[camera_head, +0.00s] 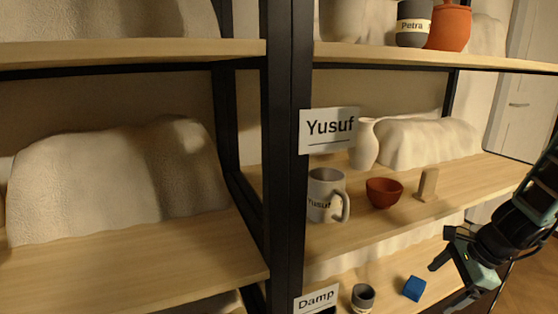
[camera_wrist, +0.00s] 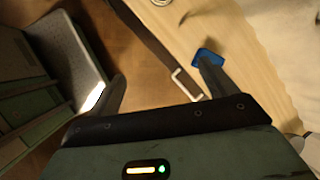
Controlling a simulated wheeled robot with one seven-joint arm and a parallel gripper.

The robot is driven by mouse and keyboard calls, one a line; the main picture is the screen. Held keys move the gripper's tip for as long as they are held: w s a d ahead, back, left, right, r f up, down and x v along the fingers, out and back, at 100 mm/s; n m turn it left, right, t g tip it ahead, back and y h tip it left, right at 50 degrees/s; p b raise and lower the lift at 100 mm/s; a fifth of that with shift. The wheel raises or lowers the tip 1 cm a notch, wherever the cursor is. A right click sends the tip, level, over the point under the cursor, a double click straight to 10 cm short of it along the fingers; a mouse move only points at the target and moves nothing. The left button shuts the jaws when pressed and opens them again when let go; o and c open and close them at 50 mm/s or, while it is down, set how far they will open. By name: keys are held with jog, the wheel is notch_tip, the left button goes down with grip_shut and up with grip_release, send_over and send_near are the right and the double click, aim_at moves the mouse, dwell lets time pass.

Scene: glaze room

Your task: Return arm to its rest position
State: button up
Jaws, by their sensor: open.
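My gripper (camera_head: 447,284) is at the lower right in the head view, in front of the lower shelf's right part. In the wrist view my gripper (camera_wrist: 160,74) has its two fingers spread apart with nothing between them but the view of floor and shelf edge. A blue block (camera_head: 414,288) lies on the lower shelf, left of my gripper and apart from it in the head view. In the wrist view the blue block (camera_wrist: 206,54) shows beyond the right fingertip, which partly covers it.
The shelf labelled Yusuf (camera_head: 329,130) holds a named mug (camera_head: 323,195), a red-brown bowl (camera_head: 383,193), a white pitcher (camera_head: 364,145) and a small wooden block (camera_head: 428,184). A grey cup (camera_head: 362,298) stands on the lower shelf. Black posts (camera_head: 287,150) divide the bays. Wooden floor (camera_head: 535,285) shows at right.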

jog(key=s+a+r+n+h, duration=0.25)
jog(key=s+r+n, duration=0.25)
jog(key=n, duration=0.5)
jog(key=s+a+r+n+h, duration=0.1)
jog(key=s+a+r+n, duration=0.35)
jog(key=n, duration=0.45)
jog(key=s+a+r+n+g, duration=0.15)
jog(key=s+a+n, duration=0.25)
jog(key=s+a, duration=0.4)
jog(key=s+a+r+n+g, duration=0.15)
jog(key=s+a+n, duration=0.35)
jog(key=a, duration=0.5)
notch_tip(320, 180, up, 14)
jog(key=p, duration=1.4)
jog(key=shift+f+m, duration=0.15)
jog(key=shift+m, duration=0.15)
